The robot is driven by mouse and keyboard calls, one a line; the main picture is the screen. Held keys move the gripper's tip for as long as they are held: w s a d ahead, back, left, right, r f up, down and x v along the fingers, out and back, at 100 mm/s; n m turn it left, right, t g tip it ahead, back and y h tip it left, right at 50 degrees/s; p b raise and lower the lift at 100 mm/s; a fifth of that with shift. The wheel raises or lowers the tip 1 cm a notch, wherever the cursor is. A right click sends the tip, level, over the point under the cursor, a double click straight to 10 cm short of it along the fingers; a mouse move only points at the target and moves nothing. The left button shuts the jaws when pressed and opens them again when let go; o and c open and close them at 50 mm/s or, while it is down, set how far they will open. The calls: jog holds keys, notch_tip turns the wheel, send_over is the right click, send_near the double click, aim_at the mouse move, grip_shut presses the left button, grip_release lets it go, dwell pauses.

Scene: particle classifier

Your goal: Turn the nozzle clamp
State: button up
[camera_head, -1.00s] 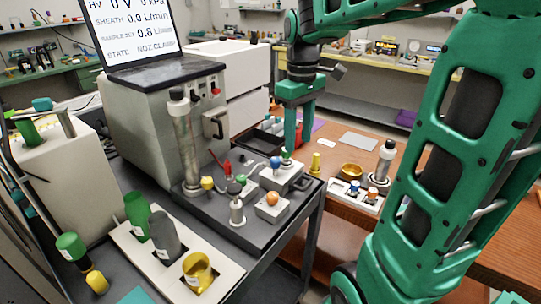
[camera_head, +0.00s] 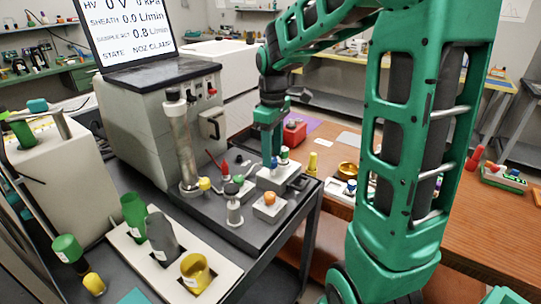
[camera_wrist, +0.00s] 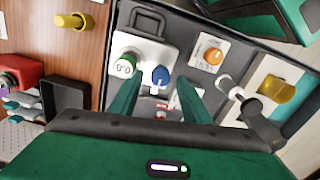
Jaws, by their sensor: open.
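My gripper (camera_head: 269,148) is above the instrument's dark bench plate (camera_head: 222,233), beside the white block with blue and green knobs. In the wrist view my gripper (camera_wrist: 157,95) has its two fingers apart, with the blue knob (camera_wrist: 160,76) and a small red part (camera_wrist: 160,113) visible between them. I cannot tell whether either finger touches anything. No part is plainly labelled as the nozzle clamp. A red-handled lever (camera_head: 213,162) and a black-topped post (camera_head: 232,192) stand on the plate. The screen (camera_head: 125,33) shows a state line that seems to read "NOZ.CLAMP".
A block with an orange knob (camera_head: 270,199) sits at the plate's front right. A tall metal cylinder (camera_head: 183,148) stands at its left. A white tray (camera_head: 112,233) holds green, grey and yellow containers. A red box (camera_head: 294,131) is on the wooden bench behind.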

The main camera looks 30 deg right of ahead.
jog(key=shift+f, duration=0.65)
jog(key=c, duration=1)
jog(key=shift+c, duration=0.2)
